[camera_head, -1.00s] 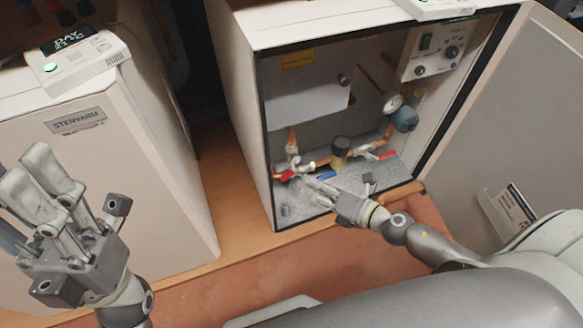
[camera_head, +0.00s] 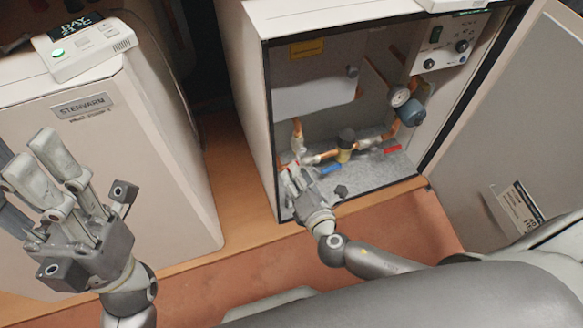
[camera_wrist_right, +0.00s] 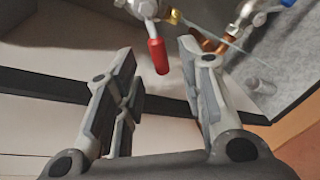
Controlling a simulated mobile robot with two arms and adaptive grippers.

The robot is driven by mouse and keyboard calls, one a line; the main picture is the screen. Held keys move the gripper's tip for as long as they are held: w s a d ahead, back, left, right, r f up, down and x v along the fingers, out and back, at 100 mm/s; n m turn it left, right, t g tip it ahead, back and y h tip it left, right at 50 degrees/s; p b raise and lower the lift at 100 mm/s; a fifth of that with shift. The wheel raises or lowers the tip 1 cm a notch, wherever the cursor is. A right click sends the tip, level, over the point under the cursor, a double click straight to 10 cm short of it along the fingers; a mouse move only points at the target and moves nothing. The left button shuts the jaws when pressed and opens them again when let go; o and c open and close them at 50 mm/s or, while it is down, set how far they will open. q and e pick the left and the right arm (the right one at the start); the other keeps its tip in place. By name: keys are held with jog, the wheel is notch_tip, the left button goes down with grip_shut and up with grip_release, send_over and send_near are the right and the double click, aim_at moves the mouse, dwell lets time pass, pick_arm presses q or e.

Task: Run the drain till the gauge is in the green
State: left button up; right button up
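The heat pump cabinet (camera_head: 258,150) stands open with pipes inside. The round gauge (camera_head: 400,97) is on its right side; its needle is too small to read. My right gripper (camera_head: 291,174) is at the cabinet's lower left, by the pipe valves. In the right wrist view, a valve's red handle (camera_wrist_right: 158,57) hangs just beyond and between my open right fingertips (camera_wrist_right: 157,58), with no grip on it visible. A thin pale line runs from the brass fitting (camera_wrist_right: 172,17); I cannot tell if it is water. My left gripper (camera_head: 36,160) is open and empty at the left.
A blue handle (camera_head: 330,169) and another red handle (camera_head: 392,149) sit along the lower pipes. The open door (camera_head: 500,130) stands at the right. A closed Stenvarm unit (camera_head: 165,150) with a controller (camera_head: 85,47) stands at the left. A dark knob-like piece (camera_head: 341,191) is on the cabinet floor.

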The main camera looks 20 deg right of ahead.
jog(key=b+x, duration=0.1)
jog(key=x, duration=0.4)
jog(key=shift+s, duration=0.1)
grip_shut()
